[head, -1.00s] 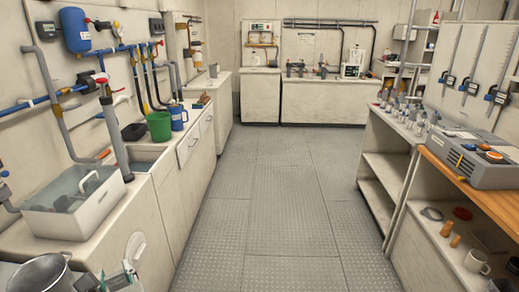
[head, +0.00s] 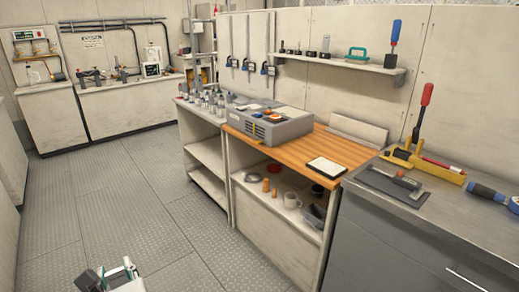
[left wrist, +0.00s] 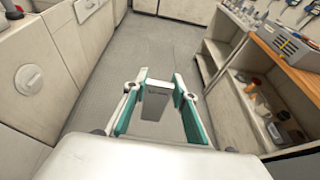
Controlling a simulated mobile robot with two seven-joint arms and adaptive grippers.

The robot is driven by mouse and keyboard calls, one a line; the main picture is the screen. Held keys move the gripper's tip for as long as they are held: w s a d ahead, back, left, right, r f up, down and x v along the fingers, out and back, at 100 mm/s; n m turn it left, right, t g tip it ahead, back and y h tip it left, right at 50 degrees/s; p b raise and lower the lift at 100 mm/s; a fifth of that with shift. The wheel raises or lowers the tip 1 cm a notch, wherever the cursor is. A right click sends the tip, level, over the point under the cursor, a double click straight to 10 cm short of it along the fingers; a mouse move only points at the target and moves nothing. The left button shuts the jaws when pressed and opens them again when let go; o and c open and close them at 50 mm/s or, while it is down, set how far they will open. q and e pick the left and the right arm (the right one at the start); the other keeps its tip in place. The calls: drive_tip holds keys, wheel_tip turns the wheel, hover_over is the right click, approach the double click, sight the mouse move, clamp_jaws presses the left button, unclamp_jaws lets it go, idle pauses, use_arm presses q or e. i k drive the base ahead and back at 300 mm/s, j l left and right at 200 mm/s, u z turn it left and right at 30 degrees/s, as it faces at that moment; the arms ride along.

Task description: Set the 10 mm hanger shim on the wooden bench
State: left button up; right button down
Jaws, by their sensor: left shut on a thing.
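The wooden bench (head: 292,150) has an orange-brown plank top and stands right of centre in the head view. It also shows at the right of the left wrist view (left wrist: 268,52). My left gripper (head: 122,274) is low at the bottom left of the head view, over the floor and well away from the bench. In the left wrist view, its teal-lined fingers (left wrist: 158,88) are shut on a grey flat-faced piece, the hanger shim (left wrist: 157,101). Its marking is too small to read. My right gripper is not in view.
A grey machine (head: 272,124) fills the bench's left end, and a white-faced tablet (head: 327,167) lies near its front edge. A pale board (head: 357,131) stands at the back. Bare wood lies between them. A grey cabinet (head: 400,225) adjoins at right. The floor is clear.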

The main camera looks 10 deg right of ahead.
sight(310, 155)
drive_tip(key=z, duration=1.4)
drive_tip(key=i+j+z, duration=0.35)
drive_tip(key=i+j, duration=0.15)
drive_tip(key=j, duration=0.1)
